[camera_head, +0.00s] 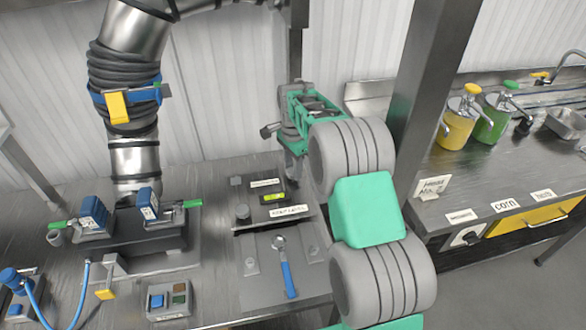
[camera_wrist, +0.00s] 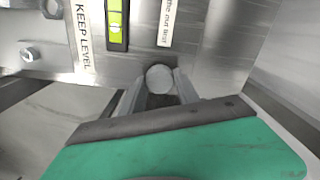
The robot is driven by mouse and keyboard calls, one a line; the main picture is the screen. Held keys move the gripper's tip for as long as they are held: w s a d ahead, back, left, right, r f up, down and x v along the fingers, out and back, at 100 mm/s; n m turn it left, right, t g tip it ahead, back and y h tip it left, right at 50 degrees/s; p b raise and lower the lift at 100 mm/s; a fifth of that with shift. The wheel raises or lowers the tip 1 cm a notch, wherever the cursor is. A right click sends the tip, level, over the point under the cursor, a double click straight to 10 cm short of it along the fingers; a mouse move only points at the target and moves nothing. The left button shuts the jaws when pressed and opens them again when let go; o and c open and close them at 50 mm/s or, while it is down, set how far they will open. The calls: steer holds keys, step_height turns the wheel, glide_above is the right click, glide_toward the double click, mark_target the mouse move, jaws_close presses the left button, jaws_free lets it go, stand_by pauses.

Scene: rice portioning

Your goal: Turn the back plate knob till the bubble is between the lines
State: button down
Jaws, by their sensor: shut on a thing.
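A metal plate (camera_head: 262,222) lies on the bench and carries a level vial (camera_head: 273,197) in a dark holder. In the wrist view the vial (camera_wrist: 116,20) shows bright green with dark lines across it. A pale spot lies near its middle, but the bubble's exact place against the lines is too small to tell. My gripper (camera_head: 292,182) reaches down at the plate's back right. In the wrist view my gripper (camera_wrist: 159,88) is shut on a round grey knob (camera_wrist: 159,78), one finger on each side. In the head view the gripper hides that knob.
A blue-handled wrench (camera_head: 287,275) lies in front. A machine with blue clamps (camera_head: 94,212) stands left, and a button box (camera_head: 169,300) sits near the front. A grey post (camera_head: 425,75) rises to the right of my arm.

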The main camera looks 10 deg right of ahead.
steer(key=shift+r, duration=0.1)
stand_by(0.4)
steer(key=c, duration=0.9)
jaws_free()
step_height(320, 180, up, 8)
steer(key=shift+f+b, duration=0.15)
steer(key=shift+b, duration=0.55)
